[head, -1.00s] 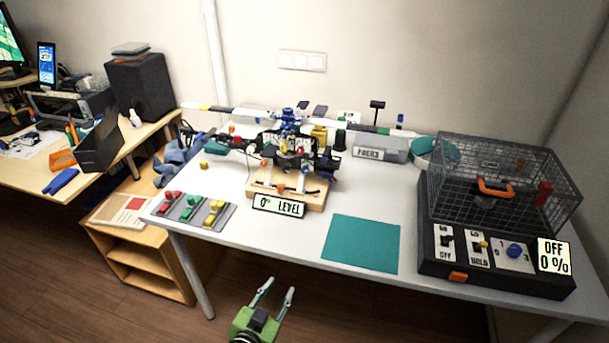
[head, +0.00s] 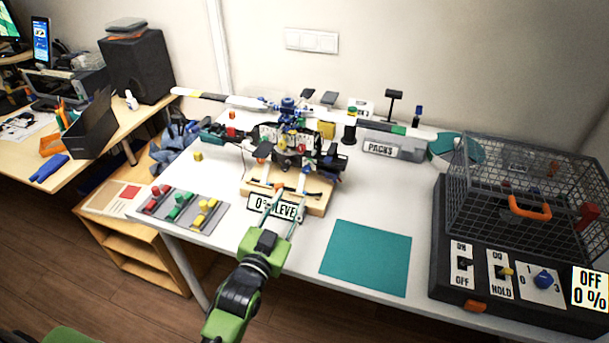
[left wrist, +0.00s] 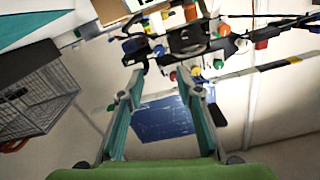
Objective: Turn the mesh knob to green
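I cannot tell for certain which part is the mesh knob. The model assembly (head: 290,150) in the middle of the table carries small red, blue, orange and yellow parts on a wooden base (head: 318,203). A sign reading "0° LEVEL" (head: 261,205) is on its front. My left gripper (head: 289,200) is open and empty in front of this base, its fingers overlapping the sign in the picture. In the left wrist view the open fingers (left wrist: 167,82) frame a blue panel (left wrist: 165,118), with the assembly's coloured parts beyond the tips. My right gripper is not in view.
A black control box (head: 450,295) with switches, a blue dial (head: 543,281) and a wire cage (head: 520,170) stands at the right. A grey tray (head: 176,221) with red, green and yellow pieces lies at the left. A teal mat (head: 367,257) lies at the front.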

